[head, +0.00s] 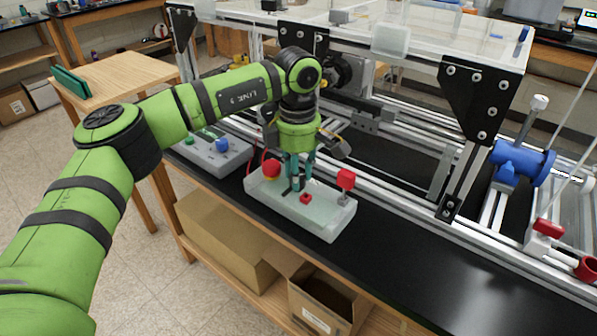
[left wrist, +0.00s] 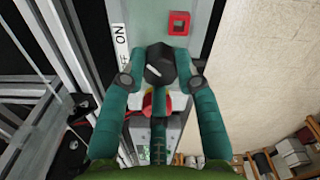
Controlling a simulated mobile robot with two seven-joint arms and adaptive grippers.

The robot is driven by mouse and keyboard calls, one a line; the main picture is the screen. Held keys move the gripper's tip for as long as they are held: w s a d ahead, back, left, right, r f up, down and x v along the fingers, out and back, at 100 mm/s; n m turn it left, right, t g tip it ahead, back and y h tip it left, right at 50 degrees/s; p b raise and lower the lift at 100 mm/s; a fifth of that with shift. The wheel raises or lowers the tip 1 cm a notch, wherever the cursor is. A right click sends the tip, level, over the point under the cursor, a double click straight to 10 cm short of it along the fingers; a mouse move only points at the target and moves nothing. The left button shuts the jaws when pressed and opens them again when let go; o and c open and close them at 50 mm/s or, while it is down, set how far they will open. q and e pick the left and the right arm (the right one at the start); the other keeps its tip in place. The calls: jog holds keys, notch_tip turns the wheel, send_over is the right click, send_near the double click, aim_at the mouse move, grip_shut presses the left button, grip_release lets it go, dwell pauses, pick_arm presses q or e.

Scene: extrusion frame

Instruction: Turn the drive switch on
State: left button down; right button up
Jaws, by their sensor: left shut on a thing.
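The drive switch is a black rotary knob (left wrist: 160,65) with a white pointer mark, on the pale control box (head: 325,219). A white label strip (left wrist: 120,38) beside it reads ON, with the OFF lettering partly covered by a finger. The white mark lies on the label side of the knob; I cannot tell exactly which word it points to. My left gripper (head: 297,187) reaches down over the box, its teal fingers (left wrist: 160,80) shut on the knob from both sides. In the head view the fingers mostly hide the knob. My right gripper is not in view.
The box also bears a red round button (head: 271,168), a small red square part (head: 305,198) and a red-topped switch (head: 346,179). A grey box with a blue knob (head: 222,145) stands to the left. The metal extrusion frame (head: 400,168) rises behind.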

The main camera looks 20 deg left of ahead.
pick_arm(q)
jog(key=shift+a, duration=0.15)
jog(key=c, duration=0.9)
grip_release()
jog(key=shift+w+f, duration=0.1)
jog(key=shift+w, duration=0.05)
jog(key=shift+r, duration=0.2)
notch_tip(320, 180, up, 12)
jog(key=shift+f, duration=0.15)
